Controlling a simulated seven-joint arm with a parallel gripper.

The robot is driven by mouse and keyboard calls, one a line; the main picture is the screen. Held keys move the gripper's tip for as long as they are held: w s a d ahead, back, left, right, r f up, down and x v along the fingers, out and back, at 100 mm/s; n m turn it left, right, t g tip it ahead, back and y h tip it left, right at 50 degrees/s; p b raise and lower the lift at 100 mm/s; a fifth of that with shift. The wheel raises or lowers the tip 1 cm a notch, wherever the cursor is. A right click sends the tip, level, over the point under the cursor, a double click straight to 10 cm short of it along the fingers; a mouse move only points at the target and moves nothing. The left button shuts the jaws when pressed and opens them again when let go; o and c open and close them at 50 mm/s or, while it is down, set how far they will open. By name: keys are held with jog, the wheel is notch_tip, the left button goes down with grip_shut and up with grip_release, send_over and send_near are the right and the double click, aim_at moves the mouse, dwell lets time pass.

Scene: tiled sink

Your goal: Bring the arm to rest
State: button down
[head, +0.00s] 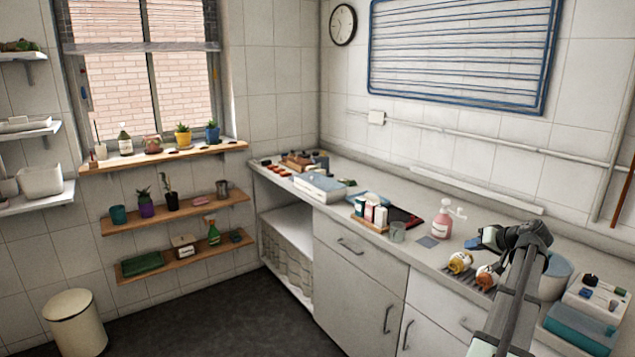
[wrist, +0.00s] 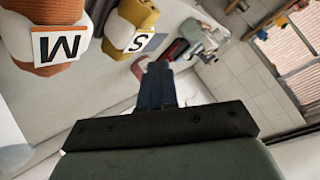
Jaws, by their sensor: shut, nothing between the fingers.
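My gripper (head: 482,240) is above the right part of the counter (head: 340,184) in the head view, with the arm reaching up from the lower right. Its fingers (wrist: 157,88) are closed together in the wrist view, with nothing held. In the wrist view an orange container marked with an M-like letter (wrist: 60,45) and a yellow one marked S (wrist: 137,40) show close by at the upper left.
A pink pump bottle (head: 442,220) and a glass (head: 398,232) stand left of my gripper. A bluish bowl (head: 556,277) and a teal-and-white box (head: 580,325) are at the right. A blue rack (head: 460,52) hangs on the wall. The space above the counter's middle is free.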

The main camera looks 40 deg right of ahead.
jog(key=w+a+f+n+y, duration=0.1)
jog(key=w+a+f+y, duration=0.1)
jog(key=w+a+f, duration=0.55)
jog(key=w+a+f+n+y, duration=0.2)
jog(key=w+a+f, duration=0.2)
jog(key=w+a, duration=0.6)
jog(key=w+a+f+g+y, duration=0.1)
jog(key=w+a+f+g, duration=0.15)
jog(key=a+f, duration=0.9)
jog(key=w+a+f+g+y, duration=0.1)
jog(key=a+f+g, duration=0.2)
jog(key=a+f, duration=0.85)
jog(key=s+a+f+n+g, duration=0.1)
jog(key=s+a+f+g, duration=0.2)
jog(key=s+a+f, duration=0.45)
jog(key=s+a+f+n+g, duration=0.2)
jog(key=s+a+f+g, duration=0.15)
jog(key=a+f, duration=0.75)
jog(key=s+a+f+n+g+h, duration=0.1)
jog(key=s+a, duration=0.5)
jog(key=s, duration=0.6)
jog(key=s+a+f+n+g+h, duration=0.2)
jog(key=s+a, duration=0.5)
jog(key=s, duration=0.6)
notch_tip(320, 180, down, 3)
jog(key=g+h, duration=0.1)
jog(key=g, duration=0.1)
jog(key=shift+g, duration=0.3)
